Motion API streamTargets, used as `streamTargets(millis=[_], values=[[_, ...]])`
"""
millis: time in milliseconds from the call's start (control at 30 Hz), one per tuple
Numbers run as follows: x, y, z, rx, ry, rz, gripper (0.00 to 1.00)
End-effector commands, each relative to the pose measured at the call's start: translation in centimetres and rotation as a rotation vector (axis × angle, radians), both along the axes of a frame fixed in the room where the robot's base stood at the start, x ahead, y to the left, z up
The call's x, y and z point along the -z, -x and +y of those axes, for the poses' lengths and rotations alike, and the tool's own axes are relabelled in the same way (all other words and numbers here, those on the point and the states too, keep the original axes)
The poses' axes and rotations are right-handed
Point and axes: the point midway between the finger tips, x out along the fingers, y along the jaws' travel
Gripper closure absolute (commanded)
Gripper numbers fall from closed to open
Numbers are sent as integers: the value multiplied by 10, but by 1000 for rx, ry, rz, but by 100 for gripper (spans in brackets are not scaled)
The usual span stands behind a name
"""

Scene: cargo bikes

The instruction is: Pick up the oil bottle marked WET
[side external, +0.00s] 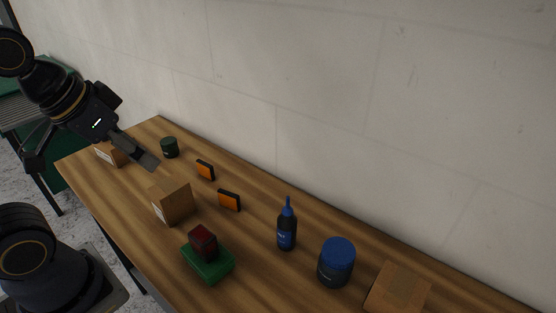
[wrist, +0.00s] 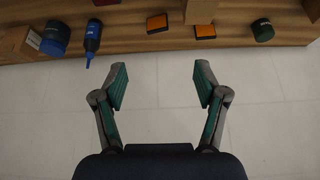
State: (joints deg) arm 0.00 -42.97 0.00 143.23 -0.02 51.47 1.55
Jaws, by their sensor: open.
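A dark bottle with a blue label and a blue pointed nozzle (side external: 287,228) stands upright on the wooden bench, right of centre in the side view. It also shows near the top left of the wrist view (wrist: 92,38). Its label is too small to read, so I cannot tell whether it says WET. My gripper (side external: 150,160) is over the far left part of the bench, well apart from the bottle. In the wrist view my gripper (wrist: 161,85) is open and empty, its two fingers wide apart.
On the wooden bench (side external: 110,190) stand a blue-lidded jar (side external: 336,262), two orange-and-black blocks (side external: 229,200), a dark green tin (side external: 169,148), and several cardboard boxes (side external: 172,201). A dark red item (side external: 203,243) sits on a green box (side external: 209,266). A pale wall (side external: 330,90) runs behind the bench.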

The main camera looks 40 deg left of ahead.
Motion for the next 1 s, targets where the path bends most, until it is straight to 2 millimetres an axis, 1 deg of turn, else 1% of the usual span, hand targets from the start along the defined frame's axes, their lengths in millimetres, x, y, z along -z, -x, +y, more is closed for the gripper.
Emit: streamTargets(millis=[67,167,233,300,367,400,500,600,667,867,1000], values=[[-3,-3,-2,53,-18,-16,28],[-18,-20,-19,196,-66,-58,28],[-23,-40,-40,330,-111,-60,28],[-24,-60,-62,452,-138,-51,28],[-20,-76,-81,549,-149,-37,28],[-15,-86,-95,607,-146,-26,28],[-1,-107,-125,722,-116,5,28],[15,-118,-144,766,-66,45,28],[22,-120,-148,773,-45,69,28],[47,-125,-150,768,-25,106,28],[77,-133,-158,768,-24,108,28]])
